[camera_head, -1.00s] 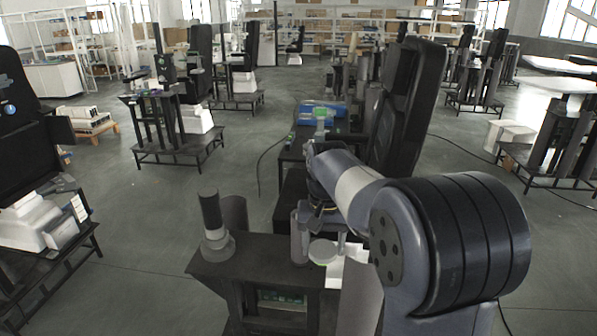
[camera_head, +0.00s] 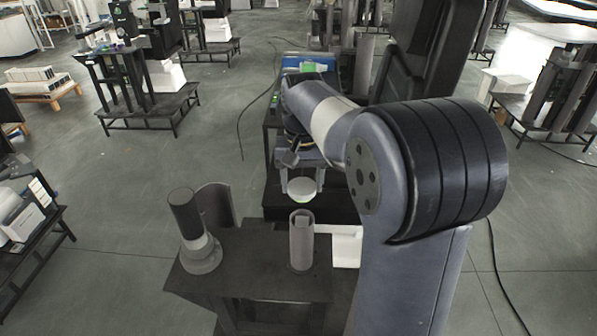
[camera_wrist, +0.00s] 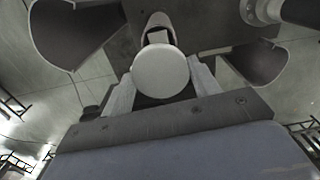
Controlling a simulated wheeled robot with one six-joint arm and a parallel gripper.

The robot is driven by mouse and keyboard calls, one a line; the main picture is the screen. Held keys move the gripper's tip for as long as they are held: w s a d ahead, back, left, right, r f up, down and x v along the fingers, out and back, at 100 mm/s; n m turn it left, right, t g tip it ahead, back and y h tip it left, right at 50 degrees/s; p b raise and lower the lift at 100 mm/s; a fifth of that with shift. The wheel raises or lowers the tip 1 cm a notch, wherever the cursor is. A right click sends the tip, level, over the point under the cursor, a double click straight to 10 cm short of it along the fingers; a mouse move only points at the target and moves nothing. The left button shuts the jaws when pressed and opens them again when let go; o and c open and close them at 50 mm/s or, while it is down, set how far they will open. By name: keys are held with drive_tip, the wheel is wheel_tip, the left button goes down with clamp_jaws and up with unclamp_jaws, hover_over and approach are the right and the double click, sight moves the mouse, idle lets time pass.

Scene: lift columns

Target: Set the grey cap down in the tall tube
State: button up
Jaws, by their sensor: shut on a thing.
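The grey cap (camera_head: 301,188) is a pale round disc with a greenish lower edge. My gripper (camera_head: 301,183) is shut on it, one finger on each side. The tall tube (camera_head: 301,242) is a grey upright cylinder with an open top, standing on the dark stand. In the head view the cap appears just above the tube's mouth, apart from it. In the wrist view the cap (camera_wrist: 160,71) lies between the fingers and covers part of the tube (camera_wrist: 158,24), whose rim shows beyond it. The gap in height cannot be told exactly.
The dark stand (camera_head: 255,268) also bears a black-topped cylinder on a round grey base (camera_head: 201,254) and a curved dark shell (camera_head: 214,206), both left of the tube. A white block (camera_head: 347,247) is to the right. Open floor (camera_head: 110,200) lies left.

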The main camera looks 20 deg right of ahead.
sight(302, 202)
drive_tip(key=shift+s+f+b, duration=0.15)
drive_tip(key=shift+f+b, duration=0.3)
drive_tip(key=shift+f, duration=0.1)
wheel_tip(302, 202, down, 3)
drive_tip(key=b, duration=0.3)
drive_tip(key=shift+f, duration=0.15)
drive_tip(key=shift+f+b, duration=0.3)
drive_tip(key=shift+f, duration=0.35)
drive_tip(key=shift+s, duration=0.2)
idle(0.3)
drive_tip(key=shift+f, duration=0.6)
idle(1.4)
drive_tip(key=o, duration=1.2)
drive_tip(key=shift+c, duration=0.2)
